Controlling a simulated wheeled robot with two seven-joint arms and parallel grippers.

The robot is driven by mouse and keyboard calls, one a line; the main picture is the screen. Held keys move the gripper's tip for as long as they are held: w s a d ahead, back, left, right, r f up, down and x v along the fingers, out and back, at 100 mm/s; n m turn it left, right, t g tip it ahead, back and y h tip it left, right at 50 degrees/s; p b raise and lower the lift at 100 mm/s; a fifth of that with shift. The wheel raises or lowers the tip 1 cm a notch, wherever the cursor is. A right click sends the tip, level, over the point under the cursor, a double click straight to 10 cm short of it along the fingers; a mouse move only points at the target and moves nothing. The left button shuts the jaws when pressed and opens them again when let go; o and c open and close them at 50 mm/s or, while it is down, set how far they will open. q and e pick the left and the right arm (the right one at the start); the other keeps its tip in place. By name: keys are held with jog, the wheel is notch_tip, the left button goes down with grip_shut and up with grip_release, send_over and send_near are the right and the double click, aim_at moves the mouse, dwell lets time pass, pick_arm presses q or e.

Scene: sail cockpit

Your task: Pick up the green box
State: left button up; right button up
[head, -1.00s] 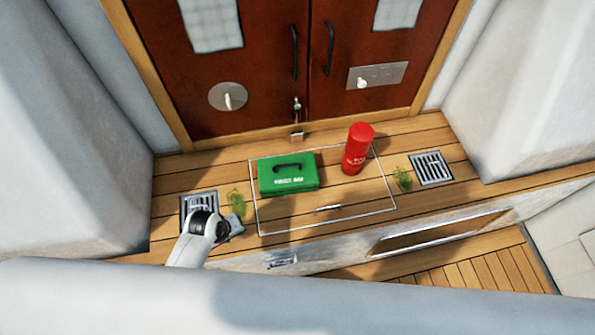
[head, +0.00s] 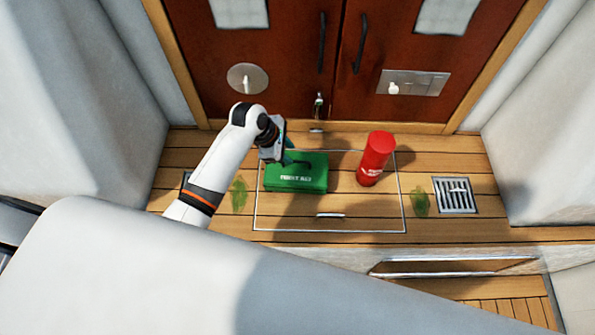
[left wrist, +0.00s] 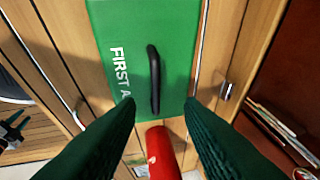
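The green box (head: 297,174) is a first aid kit lying on the wooden deck inside a thin outlined hatch panel. In the left wrist view the green box (left wrist: 180,45) shows its top with white lettering and a black handle (left wrist: 154,78). My left gripper (head: 288,158) is over the box's top left part. In the left wrist view its two dark fingers (left wrist: 160,105) are open, with the lower end of the handle lying between the tips in the picture. I cannot see contact.
Dark red doors (head: 330,60) with a latch (head: 318,105) close the back. Metal grates (head: 455,195) and green tufts lie on the deck. White walls rise on both sides.

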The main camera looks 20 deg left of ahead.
aim_at(297, 161)
pick_arm(q)
jog(key=x, duration=0.6)
jog(key=shift+s+d+b, duration=0.1)
jog(key=shift+s+b, duration=0.1)
jog(key=shift+b, duration=0.2)
grip_shut()
dwell(0.9)
jog(key=shift+r, duration=0.1)
